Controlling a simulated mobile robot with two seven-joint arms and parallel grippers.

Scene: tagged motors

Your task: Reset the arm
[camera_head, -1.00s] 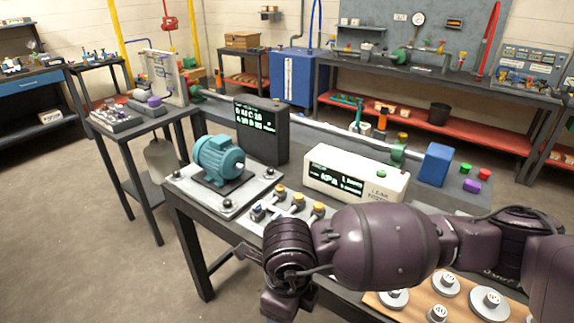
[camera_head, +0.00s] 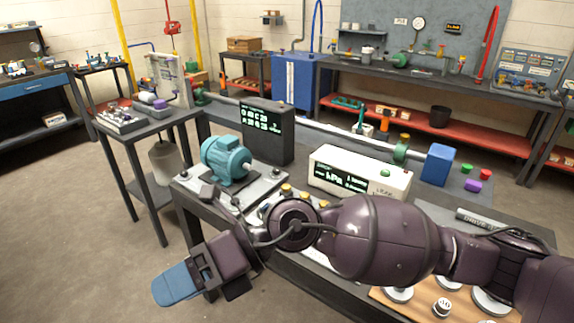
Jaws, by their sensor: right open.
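My right arm comes in from the right, across the front of the workbench. Its gripper (camera_head: 188,280) hangs past the bench's left front edge, over the floor, pointing to the lower left. It shows a dark body and a blue end piece; the jaws are open, and I see no object between them. The gap between the fingers is hard to make out from this angle. The teal motor (camera_head: 226,160) sits upright on a grey plate on the bench, behind the gripper and apart from it. My left gripper is not in view.
A black display box (camera_head: 266,132) and a white readout box (camera_head: 358,174) stand behind my arm. A wooden board (camera_head: 395,304) with several round weights lies at the lower right. A side table (camera_head: 146,126) stands at the left. The floor at the lower left is clear.

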